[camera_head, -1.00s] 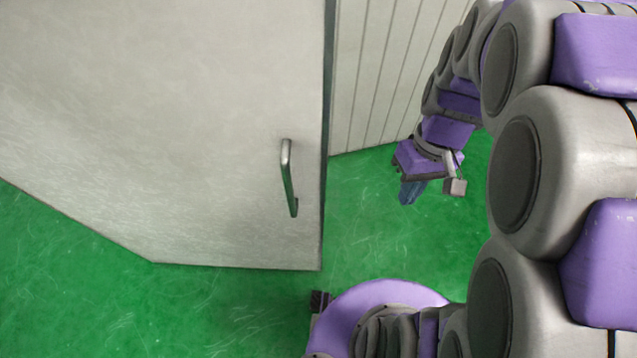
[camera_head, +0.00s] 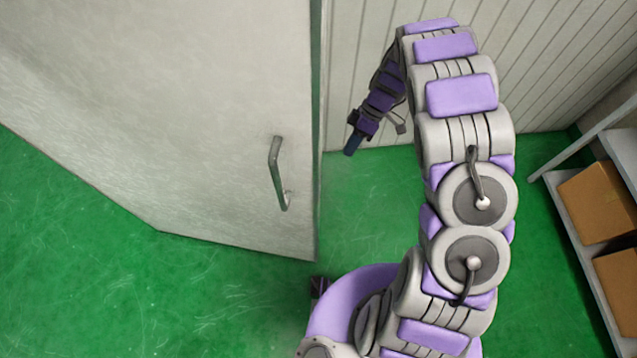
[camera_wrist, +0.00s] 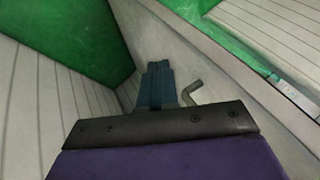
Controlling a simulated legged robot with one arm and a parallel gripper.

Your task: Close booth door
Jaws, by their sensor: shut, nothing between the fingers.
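The booth door (camera_head: 190,120) is a large pale grey panel on the left of the head view, standing out over the green floor. A bent metal handle (camera_head: 278,175) is near its free right edge. My gripper (camera_head: 351,147) is shut and empty, just right of that edge in the picture and apart from the visible handle. In the wrist view the blue fingers (camera_wrist: 158,70) are together and point toward a pale panel (camera_wrist: 225,85), which looks like the door's other face. A grey bent handle (camera_wrist: 192,92) shows right of the fingers. Contact there cannot be told.
A ribbed pale wall (camera_head: 560,60) stands behind my arm. A shelf (camera_head: 575,205) with brown boxes (camera_head: 598,200) is at the right. Green floor (camera_head: 375,205) is clear between the door edge and my arm, and also left below the door.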

